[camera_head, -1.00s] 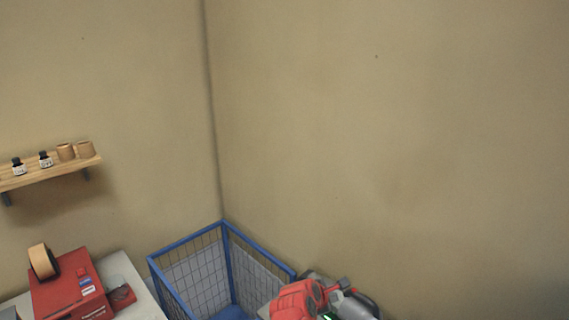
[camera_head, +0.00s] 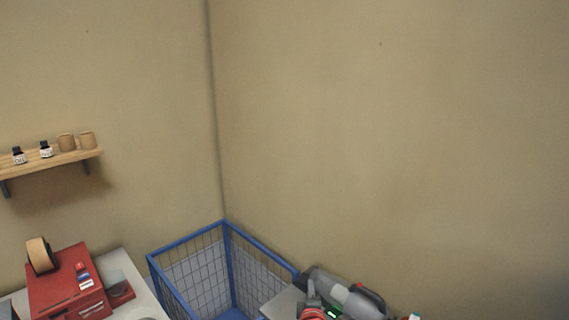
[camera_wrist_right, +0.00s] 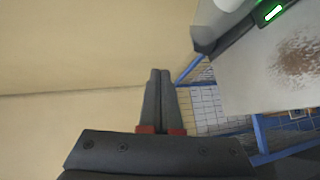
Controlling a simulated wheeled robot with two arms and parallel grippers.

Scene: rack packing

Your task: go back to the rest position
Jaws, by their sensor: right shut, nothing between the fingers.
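My right gripper (camera_head: 311,288) shows at the bottom edge of the head view, in front of a grey surface, with only its dark fingers and a bit of red in the picture. In the right wrist view its two dark fingers (camera_wrist_right: 160,95) are shut together with nothing between them. They point toward the beige wall and touch nothing that I can see. My left gripper is not in view.
A blue wire-mesh cage (camera_head: 187,240) stands in the corner. Right of it, a grey machine (camera_head: 345,294) sits by a light surface (camera_head: 283,303). A wooden shelf (camera_head: 50,165) hangs above.

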